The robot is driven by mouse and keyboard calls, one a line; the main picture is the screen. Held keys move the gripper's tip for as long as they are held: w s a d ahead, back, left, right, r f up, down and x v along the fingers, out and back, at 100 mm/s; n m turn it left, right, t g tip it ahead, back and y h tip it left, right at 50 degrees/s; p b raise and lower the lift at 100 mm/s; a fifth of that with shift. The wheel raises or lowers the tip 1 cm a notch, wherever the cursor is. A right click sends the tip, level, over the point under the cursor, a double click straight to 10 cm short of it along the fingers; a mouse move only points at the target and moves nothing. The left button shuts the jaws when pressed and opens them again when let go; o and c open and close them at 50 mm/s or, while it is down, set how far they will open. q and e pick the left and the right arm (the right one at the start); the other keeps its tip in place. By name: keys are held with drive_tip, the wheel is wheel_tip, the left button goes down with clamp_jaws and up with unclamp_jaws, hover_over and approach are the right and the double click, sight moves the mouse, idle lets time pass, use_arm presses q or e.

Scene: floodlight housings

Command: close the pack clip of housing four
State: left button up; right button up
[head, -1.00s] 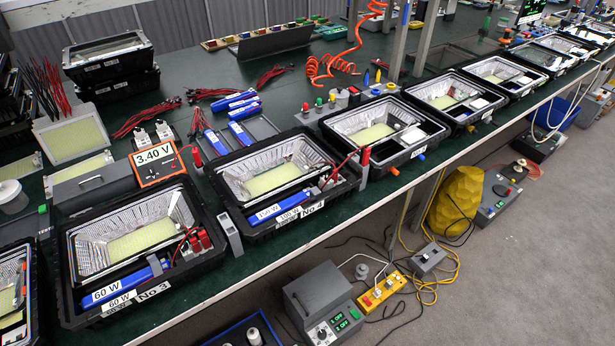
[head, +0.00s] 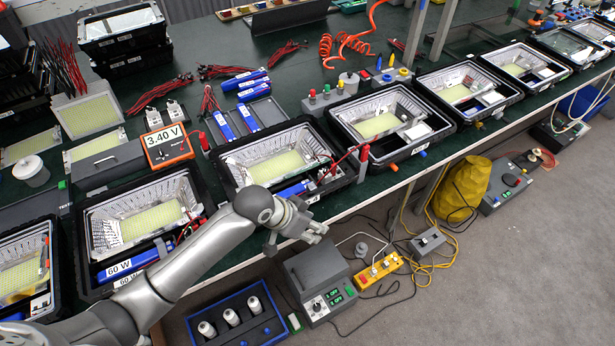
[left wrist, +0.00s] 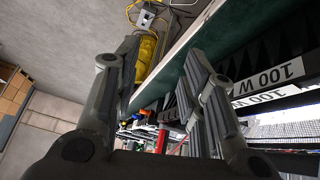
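Housing four (head: 258,134) is the black floodlight housing at the middle of the bench in the head view, open, with a silver reflector and yellow LED panel (head: 272,167). A blue pack (head: 292,189) lies along its front side, partly hidden by my left gripper. My left gripper (head: 314,230) is at the housing's front edge, seemingly above it or just in front. Its fingers stand apart with nothing between them in the left wrist view (left wrist: 162,62). There, "100 W" labels (left wrist: 268,77) show upside down beside the right finger. I cannot make out the pack clip. My right gripper is not in view.
Neighbouring housings stand close on the left (head: 128,212) and right (head: 385,118). Red leads and a red connector (head: 364,152) rise near housing four's right end. An orange 3.40 V meter (head: 168,146) stands behind left. Free floor (head: 500,270) lies beyond the bench's front edge.

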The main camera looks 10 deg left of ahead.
sight(312, 186)
use_arm(q)
drive_tip(key=w+a+r+m+p, duration=0.1)
drive_tip(key=w+a+r, duration=0.15)
drive_tip(key=r, duration=0.25)
drive_tip(key=w+a+r+m+g+y, duration=0.1)
drive_tip(key=w+r, duration=0.2)
drive_tip(key=r, duration=0.1)
drive_tip(key=w+a+r+m+p, duration=0.1)
drive_tip(key=w+r, duration=0.1)
drive_tip(key=r, duration=0.3)
drive_tip(key=p+x, duration=0.1)
drive_tip(key=x, duration=0.9)
drive_tip(key=shift+f+p, duration=0.35)
drive_tip(key=shift+p, duration=0.05)
drive_tip(key=shift+c, duration=0.5)
clamp_jaws()
drive_tip(key=shift+g, duration=0.3)
